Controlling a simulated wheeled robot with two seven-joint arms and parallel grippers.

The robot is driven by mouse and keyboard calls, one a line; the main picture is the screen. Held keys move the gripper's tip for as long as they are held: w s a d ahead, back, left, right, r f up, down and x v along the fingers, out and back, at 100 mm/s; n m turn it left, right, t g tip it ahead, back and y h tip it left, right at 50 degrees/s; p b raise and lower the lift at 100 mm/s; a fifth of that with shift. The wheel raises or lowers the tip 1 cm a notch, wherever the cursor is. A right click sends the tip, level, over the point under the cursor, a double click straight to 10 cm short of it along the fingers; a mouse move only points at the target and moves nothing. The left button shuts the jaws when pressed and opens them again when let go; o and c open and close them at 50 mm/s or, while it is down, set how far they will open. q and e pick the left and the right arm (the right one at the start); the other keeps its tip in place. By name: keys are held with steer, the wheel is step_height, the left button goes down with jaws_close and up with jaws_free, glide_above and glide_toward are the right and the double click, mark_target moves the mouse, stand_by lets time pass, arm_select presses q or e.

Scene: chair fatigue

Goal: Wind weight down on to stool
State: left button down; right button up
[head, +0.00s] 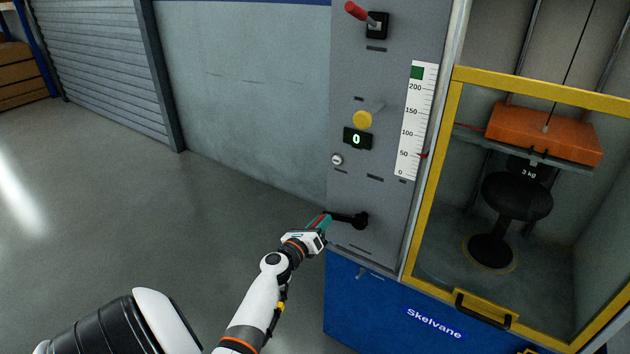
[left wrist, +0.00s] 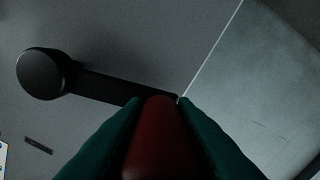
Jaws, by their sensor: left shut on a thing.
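My left gripper (head: 322,223) is shut on the red grip of the black crank handle (head: 352,219), low on the grey machine panel. In the left wrist view the green fingers (left wrist: 155,135) hold the dark red grip (left wrist: 155,130), and the crank arm (left wrist: 110,88) runs left to its round hub. An orange weight (head: 540,133) hangs on a cable behind the yellow-framed guard. Below it is a "3 kg" block on the black stool (head: 516,197); whether they touch I cannot tell. The ruler scale (head: 416,120) has a red pointer near 50. My right gripper is not in view.
The guard door has a black handle (head: 484,310). Open floor lies left of the machine.

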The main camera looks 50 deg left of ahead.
arm_select(q)
steer(key=shift+w+d+f+n, duration=0.1)
steer(key=shift+d+f+n, duration=0.15)
steer(key=shift+f+n, duration=0.65)
steer(key=w+d+f+n+p, duration=0.2)
steer(key=d+f+n, duration=0.3)
steer(key=d+n, duration=0.4)
steer(key=shift+f+n+p, duration=0.3)
steer(key=shift+n+p, duration=0.6)
steer(key=shift+n, duration=1.3)
steer(key=shift+w+d, duration=0.15)
steer(key=c, duration=1.2)
jaws_free()
steer(key=shift+f, duration=0.1)
